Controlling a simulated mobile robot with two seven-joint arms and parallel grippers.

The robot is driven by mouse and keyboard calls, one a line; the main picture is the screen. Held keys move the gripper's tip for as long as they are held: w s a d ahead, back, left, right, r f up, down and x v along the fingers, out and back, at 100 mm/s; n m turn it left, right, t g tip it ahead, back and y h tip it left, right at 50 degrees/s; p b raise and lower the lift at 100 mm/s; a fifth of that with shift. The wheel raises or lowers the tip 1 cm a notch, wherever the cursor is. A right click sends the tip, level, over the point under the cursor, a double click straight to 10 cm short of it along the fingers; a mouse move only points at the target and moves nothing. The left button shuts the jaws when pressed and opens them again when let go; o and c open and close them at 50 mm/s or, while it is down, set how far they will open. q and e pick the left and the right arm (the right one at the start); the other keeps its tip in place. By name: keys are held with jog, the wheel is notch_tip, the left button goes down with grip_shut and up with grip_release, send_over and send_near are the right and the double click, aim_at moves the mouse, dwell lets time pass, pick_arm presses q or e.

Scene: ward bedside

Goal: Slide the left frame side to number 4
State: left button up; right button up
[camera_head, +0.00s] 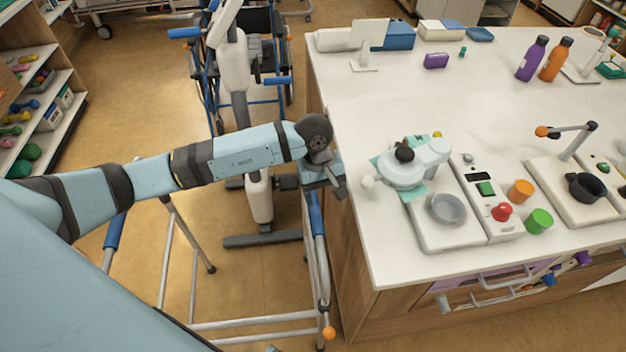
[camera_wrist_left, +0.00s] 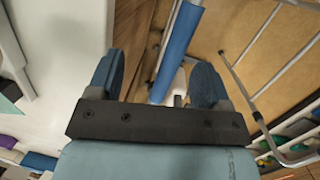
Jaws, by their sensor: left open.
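A grey metal walking frame (camera_head: 250,318) stands on the floor left of the counter. One blue hand grip (camera_head: 316,215) is beside the counter edge, just below my left gripper (camera_head: 330,184). Another blue grip (camera_head: 115,232) is at the left, partly behind my arm. In the left wrist view, my left gripper (camera_wrist_left: 157,82) is open, with blue fingers apart. The blue grip (camera_wrist_left: 181,38) shows beyond and between the fingers; I cannot tell whether they touch it. An orange knob (camera_head: 328,332) is low on the frame's near right leg. No number 4 is readable. My right gripper is not visible.
The white counter (camera_head: 345,240) is close to the gripper's right and carries a small robot-like device (camera_head: 402,168), a panel with buttons (camera_head: 485,195) and bottles (camera_head: 531,58). A wheeled stand (camera_head: 262,190) and wheelchair (camera_head: 270,50) stand behind. Shelves (camera_head: 55,90) are at the left.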

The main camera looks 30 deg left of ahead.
aim_at(313, 216)
pick_arm(q)
jog(key=a+y, duration=0.1)
jog(key=w+a, duration=0.1)
jog(key=a+m+y, duration=0.1)
jog(key=a, duration=0.1)
jog(key=shift+w+a+r+t+y, duration=0.1)
jog(key=shift+w+r+t+y, duration=0.2)
jog(key=shift+w, duration=0.1)
notch_tip(313, 216, down, 10)
jog(key=b, duration=0.6)
jog(key=shift+w+f+b, duration=0.1)
jog(key=shift+f+b, duration=0.1)
jog(key=shift+b, duration=0.15)
jog(key=shift+f+b, duration=0.4)
jog(key=shift+f, duration=0.2)
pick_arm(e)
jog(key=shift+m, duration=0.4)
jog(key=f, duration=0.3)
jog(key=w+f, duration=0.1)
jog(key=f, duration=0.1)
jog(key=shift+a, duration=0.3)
pick_arm(q)
jog(key=shift+c, duration=0.4)
